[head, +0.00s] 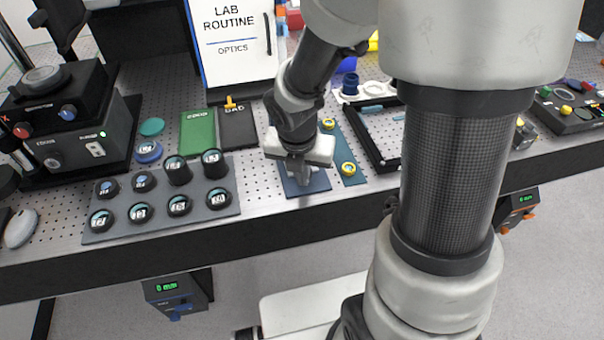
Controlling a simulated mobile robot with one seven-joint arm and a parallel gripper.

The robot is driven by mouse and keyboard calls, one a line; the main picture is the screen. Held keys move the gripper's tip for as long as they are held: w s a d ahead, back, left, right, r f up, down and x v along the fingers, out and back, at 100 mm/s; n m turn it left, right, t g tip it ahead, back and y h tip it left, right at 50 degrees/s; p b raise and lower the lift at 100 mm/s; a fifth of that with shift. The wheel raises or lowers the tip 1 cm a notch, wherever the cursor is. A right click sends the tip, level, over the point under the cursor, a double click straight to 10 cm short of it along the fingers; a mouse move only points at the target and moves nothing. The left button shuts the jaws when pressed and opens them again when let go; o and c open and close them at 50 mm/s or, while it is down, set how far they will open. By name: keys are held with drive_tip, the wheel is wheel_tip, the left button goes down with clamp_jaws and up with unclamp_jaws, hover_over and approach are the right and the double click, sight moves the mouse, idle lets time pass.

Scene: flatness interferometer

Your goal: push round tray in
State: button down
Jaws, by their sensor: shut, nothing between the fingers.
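My gripper (303,178) points down over a blue mat (318,184) near the front edge of the bench. Its fingers look closed and empty, and it hides part of the mat. At the far left stands a black instrument (75,140) with red and blue knobs and a green light. A dark round plate (40,78) sits on top of it and may be the round tray; I cannot tell for sure. My gripper is well to the right of this instrument and apart from it.
Between them, a grey rack (165,222) holds several black round holders with labelled tops. Green and black books (197,130) lie behind it. A blue strip with yellow knobs (343,145) and a black frame (372,150) are right of my gripper. My arm hides the bench's right-middle part.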

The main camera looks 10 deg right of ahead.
drive_tip(key=w+p, duration=0.3)
drive_tip(key=w, duration=0.6)
drive_tip(key=shift+r, duration=0.1)
drive_tip(key=shift+a, duration=0.1)
